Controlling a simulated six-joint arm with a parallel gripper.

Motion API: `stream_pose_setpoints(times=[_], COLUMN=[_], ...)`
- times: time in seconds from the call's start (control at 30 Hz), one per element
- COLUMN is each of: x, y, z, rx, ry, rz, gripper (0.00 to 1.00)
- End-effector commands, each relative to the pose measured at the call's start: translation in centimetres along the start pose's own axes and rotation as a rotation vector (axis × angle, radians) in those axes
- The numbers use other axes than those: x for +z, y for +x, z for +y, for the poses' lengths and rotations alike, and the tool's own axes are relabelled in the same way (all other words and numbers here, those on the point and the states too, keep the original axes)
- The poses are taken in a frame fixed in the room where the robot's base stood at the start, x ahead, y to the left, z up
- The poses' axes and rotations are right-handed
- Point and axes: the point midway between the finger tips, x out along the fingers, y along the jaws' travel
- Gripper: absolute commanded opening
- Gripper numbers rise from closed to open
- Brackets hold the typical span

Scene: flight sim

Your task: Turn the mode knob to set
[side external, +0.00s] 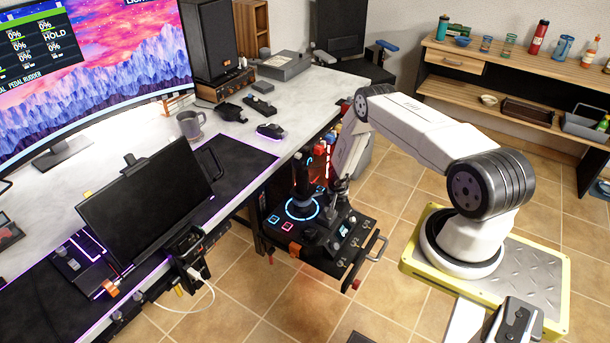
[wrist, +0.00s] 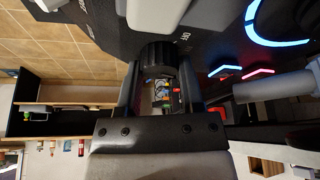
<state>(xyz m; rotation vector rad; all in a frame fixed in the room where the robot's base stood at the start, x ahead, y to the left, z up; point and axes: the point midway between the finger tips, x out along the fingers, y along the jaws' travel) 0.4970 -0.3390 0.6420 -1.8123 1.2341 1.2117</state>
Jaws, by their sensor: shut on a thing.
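The mode knob (wrist: 157,52) is a dark ribbed cylinder on a black panel, near the top middle of the wrist view. Part of a white label reading "OFF" shows on the panel to its right. My gripper (wrist: 158,76) has one finger on each side of the knob and is shut on it. In the side view my gripper (side external: 340,187) reaches down to the back right of the black control panel (side external: 322,252). The knob is hidden there behind the gripper, and its pointer setting cannot be read in either view.
A black joystick (side external: 303,183) with a glowing blue ring stands on the panel, left of my gripper. Red and blue lit buttons (side external: 280,220) and a small display (side external: 345,230) are also on it. The desk (side external: 240,150) lies left; the tiled floor is open in front.

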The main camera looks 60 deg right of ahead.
Motion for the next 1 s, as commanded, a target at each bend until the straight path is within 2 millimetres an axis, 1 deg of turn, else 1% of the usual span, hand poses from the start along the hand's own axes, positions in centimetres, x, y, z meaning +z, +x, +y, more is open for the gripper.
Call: stream_pose_setpoints(times=[0.37,0.8,1.0], x=[-0.14,-0.14,-0.20], y=[-0.03,-0.01,-0.03], z=[-0.09,-0.16,-0.15], rx=[0.063,0.158,0.188], ry=[0.153,0.383,0.454], rz=[0.003,0.002,0.003], gripper=[0.00,0.00,0.00])
